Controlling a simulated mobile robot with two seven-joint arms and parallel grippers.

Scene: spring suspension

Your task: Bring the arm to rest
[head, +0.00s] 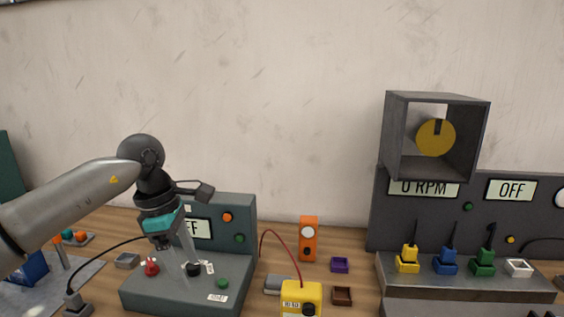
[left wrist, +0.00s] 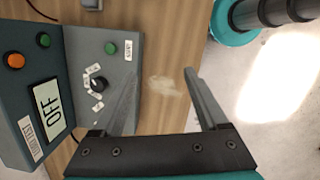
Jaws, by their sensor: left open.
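My left arm reaches in from the left in the head view. Its gripper (head: 187,268) points down over the sloped grey control box (head: 180,296) with an OFF display. The gripper is open, and nothing shows between its fingers. In the left wrist view the two fingers (left wrist: 161,75) stand wide apart. One finger overlaps the edge of the box's panel (left wrist: 112,70), the other lies over the wooden table and pale floor. Whether a finger touches the box cannot be told. My right gripper is not seen.
A black knob (left wrist: 98,84) and green button (left wrist: 111,48) sit on the panel. A yellow meter (head: 301,298), an orange device (head: 308,239) and small trays stand right of the box. A grey fan housing (head: 393,135) rises at the right. The wall above is clear.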

